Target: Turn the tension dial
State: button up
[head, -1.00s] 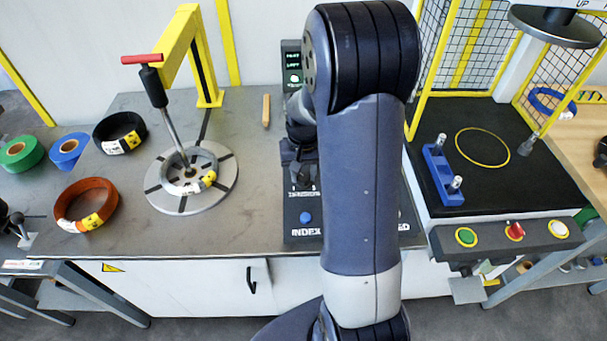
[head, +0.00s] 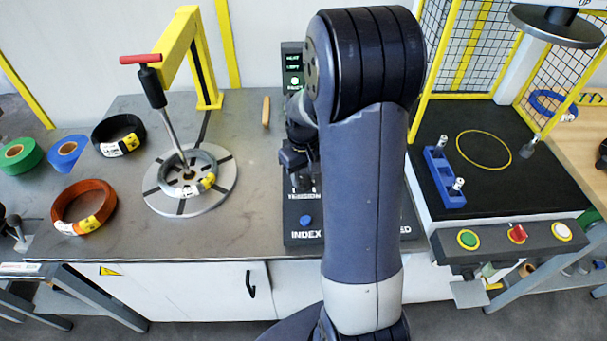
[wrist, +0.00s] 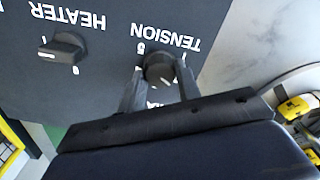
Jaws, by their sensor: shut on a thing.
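The tension dial (wrist: 158,69) is a dark round knob on the dark control panel, under the word TENSION in the wrist view. My gripper (wrist: 158,80) has one finger on each side of the dial and is shut on it. In the head view my gripper (head: 297,160) is over the panel (head: 300,236), partly behind my arm, and the dial is hidden there. The dial's pointer is mostly covered by the fingers, so its exact setting cannot be told.
A heater knob (wrist: 64,48) sits beside the dial. A blue index button (head: 305,220) is at the panel's front. A grey coil (head: 190,172) lies on the round plate at left, under a red-handled clamp (head: 152,85). An orange coil (head: 83,207) lies nearby.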

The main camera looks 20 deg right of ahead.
aim_at(303, 179)
jog(key=o, duration=1)
jog(key=shift+c, duration=0.2)
notch_tip(303, 179, up, 11)
jog(key=shift+f, duration=0.15)
notch_tip(303, 179, down, 11)
jog(key=shift+r, duration=0.1)
dwell(0.4)
dwell(0.4)
